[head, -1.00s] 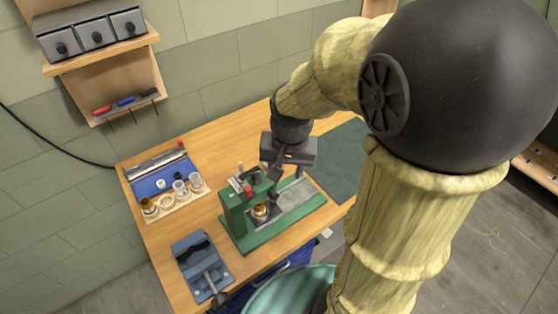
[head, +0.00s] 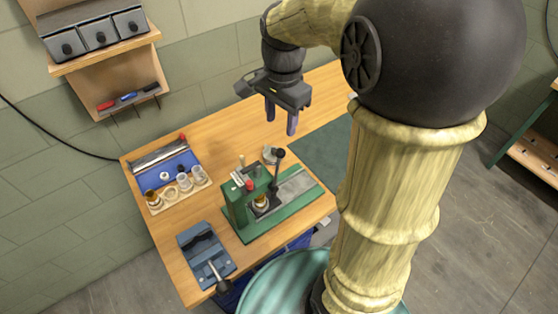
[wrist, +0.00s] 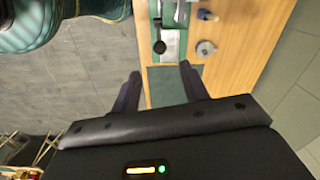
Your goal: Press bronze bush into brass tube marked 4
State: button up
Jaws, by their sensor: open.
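My gripper (head: 281,117) is open and empty, raised above the back of the bench; its fingers also show in the wrist view (wrist: 160,88). The green press (head: 234,208) stands on the bench below and to the left of it, clear of the fingers. The press's lever with a black knob (head: 279,153) points up; the knob also shows in the wrist view (wrist: 160,47). A brass-coloured part (head: 260,201) sits under the ram. I cannot tell bush from tube there, and no mark 4 is readable. Another brass-coloured piece (head: 153,197) stands in the wooden rack (head: 184,199).
The rack also holds several pale cylinders, beside a blue tray (head: 188,158). A blue vise (head: 205,252) is at the bench's front left. A grey round object (head: 269,155) lies behind the press. A dark green mat (head: 318,150) lies bare on the right.

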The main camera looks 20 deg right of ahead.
aim_at(279, 162)
jog(key=f+p, duration=0.1)
jog(key=f, duration=0.7)
jog(key=f+p, duration=0.1)
jog(key=f, duration=0.7)
jog(key=shift+w+a, duration=0.15)
jog(key=shift+w, duration=0.05)
jog(key=shift+c, duration=0.3)
grip_shut()
